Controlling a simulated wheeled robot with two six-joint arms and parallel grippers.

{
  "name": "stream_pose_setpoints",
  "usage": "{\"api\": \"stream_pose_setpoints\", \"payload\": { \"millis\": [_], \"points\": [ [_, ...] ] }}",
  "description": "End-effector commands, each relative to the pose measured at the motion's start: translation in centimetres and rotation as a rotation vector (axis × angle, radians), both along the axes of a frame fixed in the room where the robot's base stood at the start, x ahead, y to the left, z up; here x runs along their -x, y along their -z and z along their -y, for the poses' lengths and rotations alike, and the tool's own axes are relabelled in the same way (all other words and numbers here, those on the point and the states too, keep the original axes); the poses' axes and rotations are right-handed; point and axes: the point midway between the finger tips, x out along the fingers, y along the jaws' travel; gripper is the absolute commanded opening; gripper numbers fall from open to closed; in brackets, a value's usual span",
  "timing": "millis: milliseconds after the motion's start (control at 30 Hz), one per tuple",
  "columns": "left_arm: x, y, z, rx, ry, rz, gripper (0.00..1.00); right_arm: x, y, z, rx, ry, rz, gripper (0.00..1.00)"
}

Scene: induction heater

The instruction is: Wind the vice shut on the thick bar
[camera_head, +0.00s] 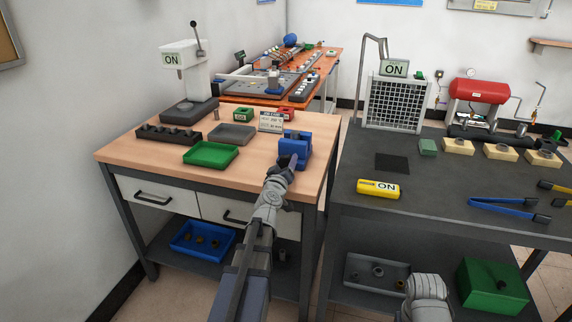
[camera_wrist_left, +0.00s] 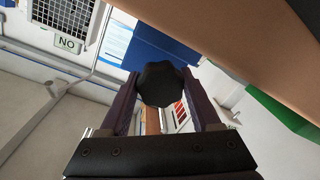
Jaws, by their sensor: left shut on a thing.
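The blue vice (camera_head: 297,144) stands at the right edge of the wooden bench, behind my left gripper. My left gripper (camera_head: 291,163) reaches up to the near side of the vice. In the left wrist view my left gripper (camera_wrist_left: 161,82) is shut on a black lobed knob (camera_wrist_left: 160,86), with one finger on each side. Part of the blue vice (camera_wrist_left: 188,54) shows past the fingers there. I cannot make out the thick bar, nor whether the vice jaws touch anything. My right gripper is out of view.
The wooden bench (camera_head: 140,150) also holds a green tray (camera_head: 210,155), a grey plate (camera_head: 232,134), a dark rack (camera_head: 168,135) and a white press (camera_head: 187,75). A dark bench (camera_head: 440,190) stands to the right, with a yellow device (camera_head: 378,189) on it.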

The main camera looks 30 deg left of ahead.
Motion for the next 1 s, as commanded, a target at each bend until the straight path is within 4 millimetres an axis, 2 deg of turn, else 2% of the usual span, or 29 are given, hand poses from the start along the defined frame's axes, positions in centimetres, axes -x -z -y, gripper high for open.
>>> {"api": "stream_pose_setpoints", "payload": {
  "millis": [333, 367, 600, 867, 1000],
  "points": [
    [0.13, 0.08, 0.1, -0.001, 0.002, -0.002, 0.08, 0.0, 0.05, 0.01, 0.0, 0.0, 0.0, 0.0],
    [0.13, 0.08, 0.1, -0.001, 0.002, -0.002, 0.66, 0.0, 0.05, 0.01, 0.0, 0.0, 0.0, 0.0],
    [0.07, 0.03, 0.02, -0.001, 0.0, 0.0, 0.93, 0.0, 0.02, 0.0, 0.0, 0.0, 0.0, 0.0],
    [0.09, 0.0, 0.01, 0.0, 0.0, 0.0, 0.93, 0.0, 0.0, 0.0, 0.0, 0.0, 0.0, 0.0],
    [0.76, -0.04, 0.22, 0.0, -0.001, 0.0, 0.93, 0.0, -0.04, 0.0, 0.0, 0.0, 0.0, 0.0]
  ]
}}
